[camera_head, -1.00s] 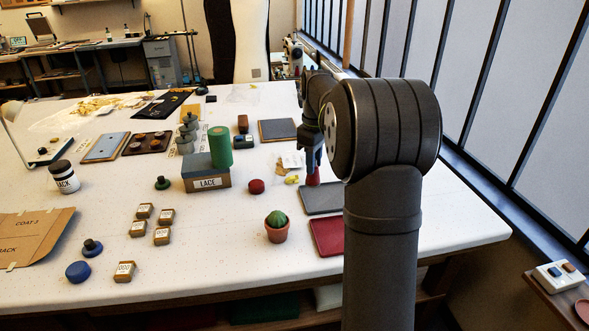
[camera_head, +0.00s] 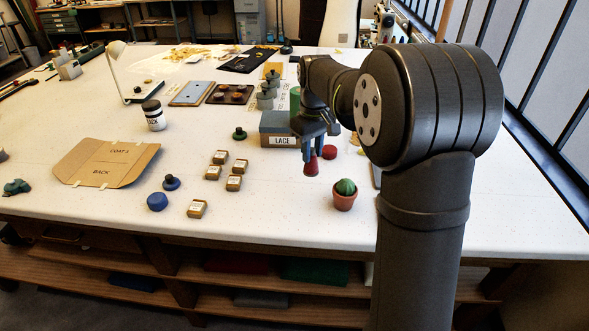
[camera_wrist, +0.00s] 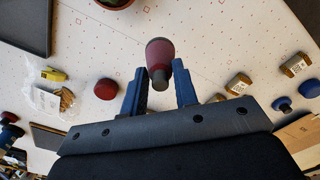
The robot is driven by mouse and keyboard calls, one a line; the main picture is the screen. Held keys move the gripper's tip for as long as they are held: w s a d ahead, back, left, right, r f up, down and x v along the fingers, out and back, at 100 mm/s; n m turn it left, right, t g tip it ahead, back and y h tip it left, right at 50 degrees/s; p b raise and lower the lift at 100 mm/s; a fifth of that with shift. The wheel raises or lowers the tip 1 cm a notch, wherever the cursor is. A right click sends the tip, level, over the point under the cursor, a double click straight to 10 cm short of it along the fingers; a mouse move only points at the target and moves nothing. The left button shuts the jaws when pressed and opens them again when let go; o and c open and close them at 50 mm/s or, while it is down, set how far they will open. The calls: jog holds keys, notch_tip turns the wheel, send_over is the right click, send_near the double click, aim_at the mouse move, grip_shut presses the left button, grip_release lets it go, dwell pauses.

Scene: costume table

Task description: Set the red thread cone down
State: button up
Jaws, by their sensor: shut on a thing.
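The red thread cone (camera_head: 311,167) hangs from my gripper (camera_head: 312,152), in front of the LACE box and left of the potted cactus. In the wrist view my gripper's blue fingers (camera_wrist: 160,86) are shut on the dark narrow end of the red thread cone (camera_wrist: 160,52), and its wide red end points away from the fingers. The cone looks roughly upright in the head view. It appears to be above the white table (camera_head: 265,185), but I cannot tell the exact gap.
The potted cactus (camera_head: 345,198) stands close by at the right. The LACE box (camera_head: 277,128) and a red round piece (camera_head: 329,152) are behind. Several small tagged boxes (camera_head: 234,182) lie left. The table between these boxes and the cactus is clear.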

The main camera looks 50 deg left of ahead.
jog(key=shift+s+a+f, duration=0.4)
jog(key=shift+a+f, duration=0.3)
jog(key=shift+f, duration=0.45)
jog(key=shift+s+a+f, duration=0.45)
jog(key=shift+a+f, duration=0.25)
jog(key=shift+f, duration=0.45)
jog(key=shift+s+a+f, duration=0.4)
jog(key=shift+a+f, duration=0.3)
jog(key=shift+f, duration=0.45)
jog(key=shift+f, duration=0.1)
jog(key=o, duration=1)
jog(key=shift+c, duration=0.2)
notch_tip(320, 180, up, 12)
